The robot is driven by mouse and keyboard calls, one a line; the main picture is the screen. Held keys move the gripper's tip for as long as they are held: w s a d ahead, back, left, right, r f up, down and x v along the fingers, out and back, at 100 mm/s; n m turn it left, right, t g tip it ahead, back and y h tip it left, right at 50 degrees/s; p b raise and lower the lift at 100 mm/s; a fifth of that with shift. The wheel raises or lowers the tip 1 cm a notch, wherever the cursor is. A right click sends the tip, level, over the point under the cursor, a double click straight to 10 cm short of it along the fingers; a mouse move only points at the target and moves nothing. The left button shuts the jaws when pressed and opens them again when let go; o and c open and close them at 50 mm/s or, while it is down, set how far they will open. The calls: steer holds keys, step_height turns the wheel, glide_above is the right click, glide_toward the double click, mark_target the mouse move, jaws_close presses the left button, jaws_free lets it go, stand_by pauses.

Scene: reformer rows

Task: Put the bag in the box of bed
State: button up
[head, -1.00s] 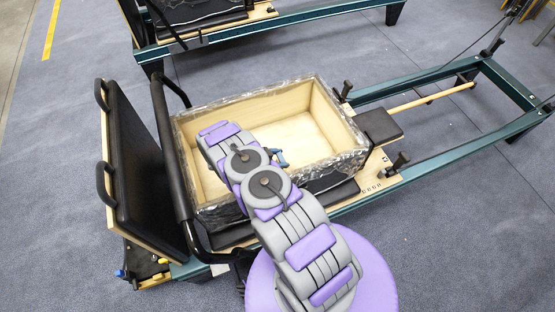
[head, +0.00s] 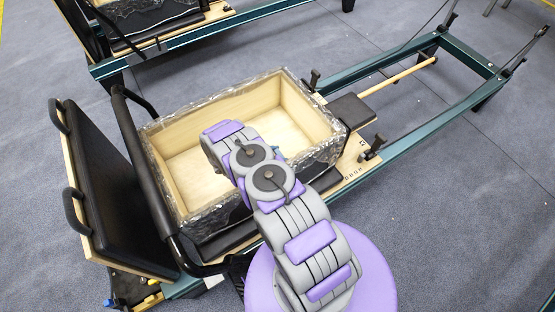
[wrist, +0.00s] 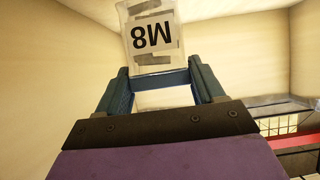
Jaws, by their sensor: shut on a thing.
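The bag (wrist: 153,40) is a small clear packet with an upside-down "M8" label, seen in the wrist view. My gripper (wrist: 160,73) is shut on its near end, with one blue-grey finger on each side. The box (head: 308,108) is an open wooden box with shiny wrapping outside, on the reformer bed (head: 362,160). Its pale inner walls also show around the bag in the wrist view (wrist: 45,55). In the head view my arm reaches over the box and hides the bag and most of the gripper. I cannot tell whether the bag touches the floor of the box.
A black padded board (head: 112,190) with handles stands upright at the left end of the reformer, beside a black bar (head: 142,165). Another reformer (head: 185,45) stands behind, with clear carpet between.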

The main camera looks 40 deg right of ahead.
steer(key=shift+f, duration=1.35)
steer(key=shift+f, duration=0.1)
steer(key=o, duration=1.1)
